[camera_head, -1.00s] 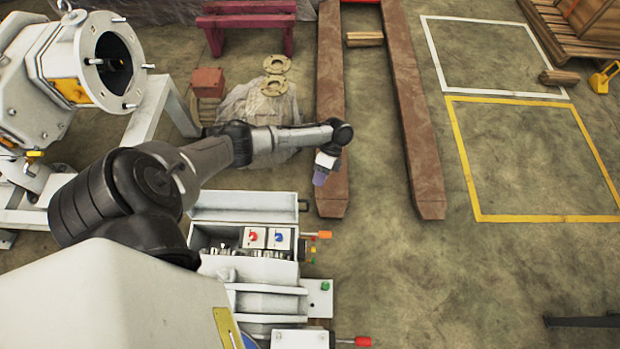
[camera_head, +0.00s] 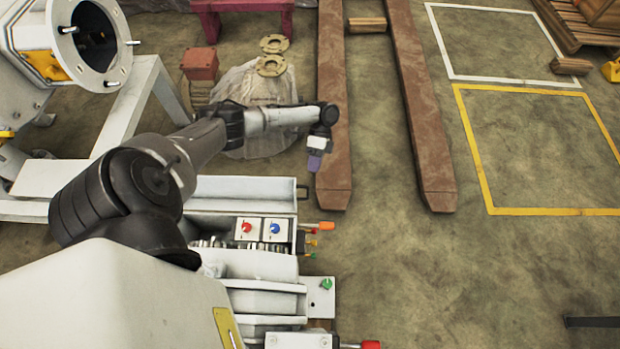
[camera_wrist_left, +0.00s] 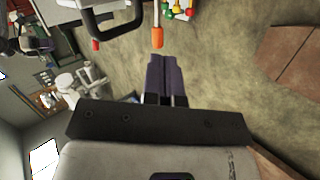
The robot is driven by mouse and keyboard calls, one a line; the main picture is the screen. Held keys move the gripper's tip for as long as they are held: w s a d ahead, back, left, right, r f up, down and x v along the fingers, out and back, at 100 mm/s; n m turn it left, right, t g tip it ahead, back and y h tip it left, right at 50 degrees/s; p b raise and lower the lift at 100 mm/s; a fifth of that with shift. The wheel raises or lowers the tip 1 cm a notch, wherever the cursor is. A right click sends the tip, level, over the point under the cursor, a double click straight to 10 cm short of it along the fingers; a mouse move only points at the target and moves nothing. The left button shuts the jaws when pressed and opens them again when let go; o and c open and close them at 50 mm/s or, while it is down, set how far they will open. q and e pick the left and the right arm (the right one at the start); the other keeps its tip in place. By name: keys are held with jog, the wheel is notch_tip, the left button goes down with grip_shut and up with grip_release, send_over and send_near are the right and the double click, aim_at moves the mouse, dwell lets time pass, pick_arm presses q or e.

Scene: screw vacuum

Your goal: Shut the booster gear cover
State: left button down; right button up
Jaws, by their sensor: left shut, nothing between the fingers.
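The booster gear cover (camera_head: 243,189) is the pale grey lid at the back of the white machine. It stands open, raised behind the gear compartment, whose gears (camera_head: 222,243) show partly uncovered. My left gripper (camera_head: 315,160) is to the right of the cover and beyond it in the head view, apart from it, with its purple fingers pointing down. In the left wrist view the purple fingers (camera_wrist_left: 161,75) are together and empty. My right gripper is not in view.
A box with red and blue knobs (camera_head: 262,229) sits in the compartment. An orange-tipped lever (camera_head: 326,226) sticks out at the right; it also shows in the left wrist view (camera_wrist_left: 158,38). Rusty beams (camera_head: 425,120) lie on the floor beyond.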

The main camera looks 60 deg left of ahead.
pick_arm(q)
jog(key=s+d+f+b, duration=0.1)
jog(key=s+d, duration=0.3)
jog(key=d, duration=0.1)
jog(key=shift+f, duration=0.2)
dwell(0.5)
